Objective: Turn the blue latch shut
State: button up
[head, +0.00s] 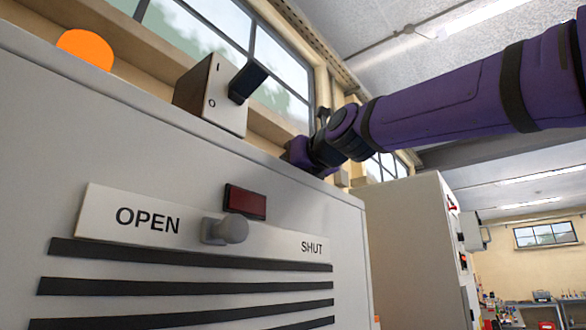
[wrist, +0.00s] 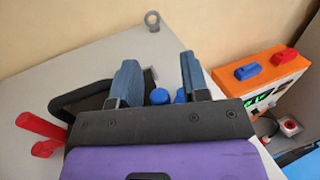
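In the wrist view my gripper (wrist: 159,60) is open, its two blue-grey fingers wide apart with nothing gripped between their tips. A small blue part (wrist: 160,96) shows low between the fingers, mostly hidden by the gripper body; I cannot tell whether it is the blue latch. A separate blue rocker-like piece (wrist: 248,72) sits on top of an orange box to the right, apart from the gripper. In the head view my arm reaches behind the cabinet top, and the fingers are hidden there.
A grey cabinet (head: 200,160) carries an OPEN/SHUT plate with a grey knob (head: 232,229) and a switch box (head: 210,100). In the wrist view, red handles (wrist: 42,134) and a black bar (wrist: 80,98) lie left, a grey ring (wrist: 152,20) ahead, and the orange box (wrist: 275,85) right.

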jog(key=v, duration=1.1)
jog(key=shift+w, duration=0.1)
